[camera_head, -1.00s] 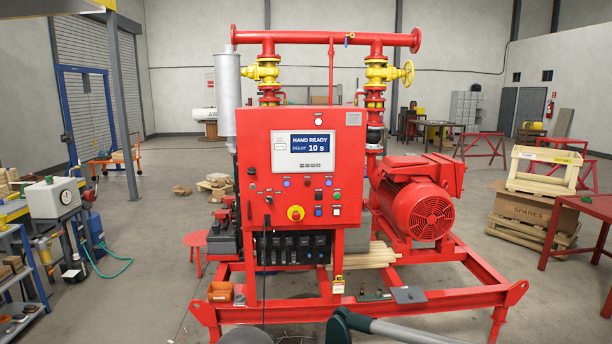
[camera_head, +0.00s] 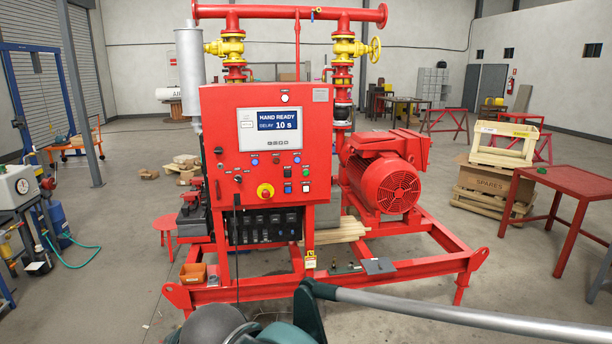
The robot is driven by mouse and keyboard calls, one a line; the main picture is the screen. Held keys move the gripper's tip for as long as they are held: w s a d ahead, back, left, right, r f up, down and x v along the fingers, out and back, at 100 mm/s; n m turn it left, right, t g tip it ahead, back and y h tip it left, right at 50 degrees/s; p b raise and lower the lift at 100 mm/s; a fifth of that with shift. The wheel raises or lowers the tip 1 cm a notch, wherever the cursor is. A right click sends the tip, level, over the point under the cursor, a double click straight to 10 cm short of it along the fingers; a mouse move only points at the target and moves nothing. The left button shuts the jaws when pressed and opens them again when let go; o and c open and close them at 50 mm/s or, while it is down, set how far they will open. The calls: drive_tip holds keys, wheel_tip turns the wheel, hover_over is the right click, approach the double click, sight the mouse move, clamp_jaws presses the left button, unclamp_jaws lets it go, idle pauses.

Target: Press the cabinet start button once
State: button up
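The red control cabinet (camera_head: 222,120) stands upright on the pump skid in the middle of the head view. Its screen (camera_head: 268,131) reads "HAND READY" and "DELAY 10 s". Below the screen are several small buttons and switches, among them a green button (camera_head: 306,173), a white button (camera_head: 306,188) and a red-and-yellow emergency stop (camera_head: 265,191). Their labels are too small to read, so I cannot tell which is the start button. My arm shows at the bottom, low in front of the skid. My gripper is not in view.
The red skid frame (camera_head: 400,263) lies around the cabinet, with a red motor (camera_head: 392,187) at its right. An orange bin (camera_head: 194,274) sits at the front left. A red table (camera_head: 572,182) stands at right. A workbench with a gauge box (camera_head: 16,187) is at left.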

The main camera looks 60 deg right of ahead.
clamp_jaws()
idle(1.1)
